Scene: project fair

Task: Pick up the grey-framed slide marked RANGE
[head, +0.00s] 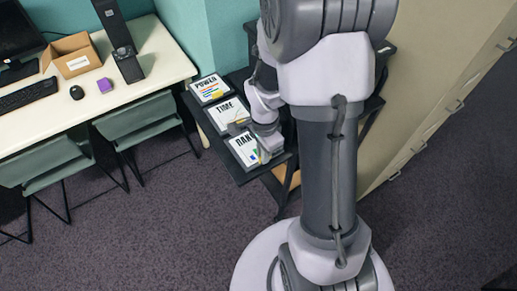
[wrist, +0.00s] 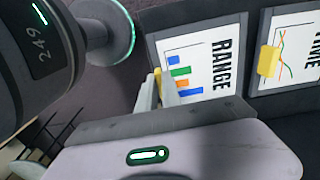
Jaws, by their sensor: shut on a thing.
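The slide marked RANGE (wrist: 198,62) has a grey frame and a white face with blue, green and orange bars. In the head view the slide (head: 239,148) is the nearest of three in a row on a dark table, partly covered by my gripper. My gripper (wrist: 157,92) is shut at the slide's edge, on a small yellow tab that shows between the fingers in the wrist view. In the head view my gripper (head: 264,157) is over the slide's right side. I cannot tell whether the slide is clear of the table.
The TIME slide (head: 226,112), with its yellow tab (wrist: 268,61), lies right beside it, and the POWER slide (head: 210,88) lies beyond. A white desk (head: 150,80) with a box, a mouse and a purple cube is to the left, with chairs. Beige cabinets (head: 430,70) stand right.

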